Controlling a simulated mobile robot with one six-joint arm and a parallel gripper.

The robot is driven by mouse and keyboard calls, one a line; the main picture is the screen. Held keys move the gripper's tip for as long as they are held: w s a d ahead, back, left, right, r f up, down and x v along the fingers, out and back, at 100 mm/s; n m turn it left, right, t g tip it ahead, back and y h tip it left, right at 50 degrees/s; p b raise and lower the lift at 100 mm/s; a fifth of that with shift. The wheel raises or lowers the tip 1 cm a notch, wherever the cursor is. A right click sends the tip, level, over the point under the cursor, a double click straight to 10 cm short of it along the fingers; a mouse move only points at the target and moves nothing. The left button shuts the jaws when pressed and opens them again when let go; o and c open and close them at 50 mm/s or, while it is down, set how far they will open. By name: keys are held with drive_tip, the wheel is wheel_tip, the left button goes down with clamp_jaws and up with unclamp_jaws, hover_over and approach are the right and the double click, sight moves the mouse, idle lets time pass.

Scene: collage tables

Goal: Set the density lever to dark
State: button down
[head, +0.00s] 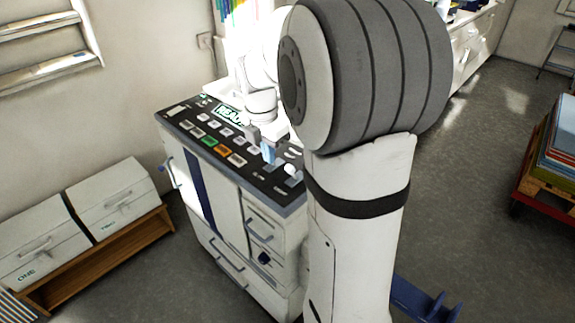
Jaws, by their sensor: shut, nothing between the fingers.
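A copier-like machine has a dark control panel (196,143) on its top, with rows of white keys, a green key, an orange key and a small lit display (229,115). A white knob (291,169) stands near the panel's right end; it may be the density lever, but its markings are too small to read. My gripper (262,146) points down over the right half of the panel, left of and behind that knob. It is shut, with nothing seen held. I cannot tell whether its tips touch the panel. My own arm hides the panel's far right side.
The machine's front has drawers with handles (260,237). Two white boxes (111,197) sit on a low wooden shelf at left. A pallet with stacked coloured sheets (560,150) stands at right. The grey floor (480,230) between is mostly open.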

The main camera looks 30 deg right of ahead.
sight(293, 174)
drive_tip(key=shift+f, duration=0.1)
drive_tip(key=f, duration=0.6)
drive_tip(key=d+f+p, duration=0.1)
drive_tip(key=f, duration=0.3)
drive_tip(key=shift+w, duration=0.15)
drive_tip(key=shift+w+d+r+p, duration=0.25)
drive_tip(key=shift+d+r, duration=0.15)
drive_tip(key=shift+d, duration=0.15)
drive_tip(key=shift+w+d+r+p, duration=0.25)
drive_tip(key=shift+d+r, duration=0.1)
drive_tip(key=shift+d, duration=0.2)
drive_tip(key=shift+w+d+r, duration=0.15)
drive_tip(key=shift+d+r, duration=0.05)
drive_tip(key=shift+d, duration=0.35)
